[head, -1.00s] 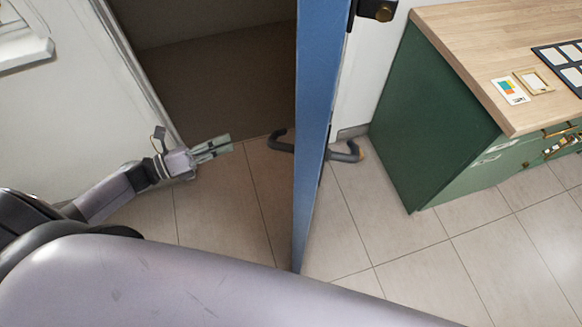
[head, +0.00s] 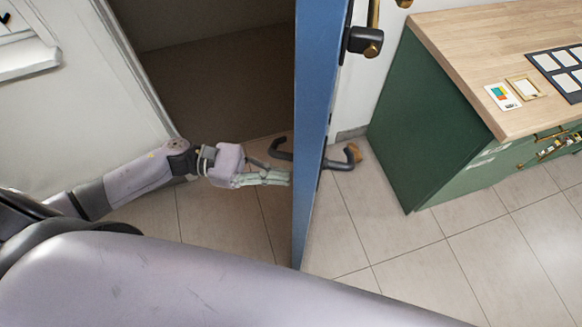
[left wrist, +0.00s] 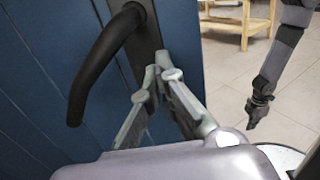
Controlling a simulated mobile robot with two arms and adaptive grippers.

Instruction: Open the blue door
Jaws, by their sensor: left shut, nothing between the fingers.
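The blue door (head: 320,110) stands open, seen nearly edge-on in the head view, with a dark handle on each face. The left-side handle (head: 281,150) also shows large in the left wrist view (left wrist: 100,62), on the blue panelled face. The other handle (head: 343,157) is on the right side of the door. My left gripper (head: 288,178) is shut and empty, just below the left-side handle, with its fingertips close to the door. In the left wrist view its fingertips (left wrist: 158,68) are beside the handle's base. I cannot tell whether they touch the door.
A green cabinet (head: 410,125) with a wooden top stands to the right of the door, with cards and a frame on it. A dark opening (head: 215,80) lies left of the door. Tiled floor (head: 400,265) is clear between door and cabinet.

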